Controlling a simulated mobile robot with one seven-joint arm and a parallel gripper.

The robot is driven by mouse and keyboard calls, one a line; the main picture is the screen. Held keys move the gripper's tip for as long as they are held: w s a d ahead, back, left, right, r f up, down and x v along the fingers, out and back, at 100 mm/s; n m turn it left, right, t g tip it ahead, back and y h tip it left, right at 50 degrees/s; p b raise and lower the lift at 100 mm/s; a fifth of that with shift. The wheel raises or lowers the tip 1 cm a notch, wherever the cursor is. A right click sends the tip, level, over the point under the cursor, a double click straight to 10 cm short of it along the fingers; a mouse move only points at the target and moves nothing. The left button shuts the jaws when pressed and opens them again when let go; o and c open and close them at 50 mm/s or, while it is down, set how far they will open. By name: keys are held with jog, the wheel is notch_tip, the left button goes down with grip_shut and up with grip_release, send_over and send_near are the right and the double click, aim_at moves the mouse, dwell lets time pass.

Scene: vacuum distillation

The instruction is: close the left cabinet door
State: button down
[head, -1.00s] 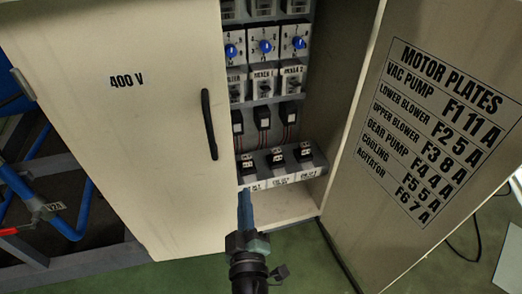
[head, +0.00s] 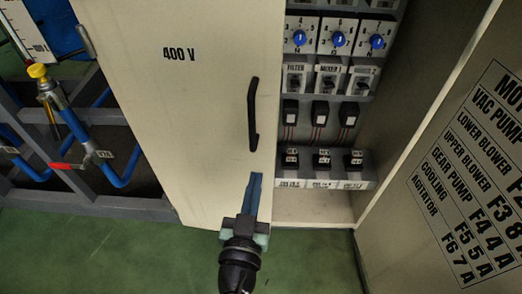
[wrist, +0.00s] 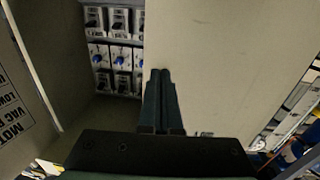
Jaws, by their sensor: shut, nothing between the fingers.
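The left cabinet door (head: 190,120) is a cream panel with a "400 V" label and a black upright handle (head: 252,115). It stands partly open, with the cabinet interior showing past its right edge. In the wrist view the door (wrist: 225,60) fills the right side. My gripper (head: 255,177) is shut and empty. Its fingers overlap the lower part of the door, below the handle and just left of the free edge. The wrist view shows the closed fingertips (wrist: 160,74) in front of the panel near that edge. I cannot tell whether they touch it.
The right cabinet door (head: 450,180), with a motor plates list, stands open. Switches and breakers (head: 320,112) fill the cabinet between the doors. Blue pipes with a yellow-topped valve (head: 45,85) are at the left on a grey frame. Green floor (head: 100,250) is clear in front.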

aim_at(263, 146)
jog(key=w, duration=0.5)
jog(key=w+p, duration=0.1)
jog(key=w, duration=0.1)
jog(key=shift+w+d, duration=0.15)
jog(key=shift+d, duration=0.25)
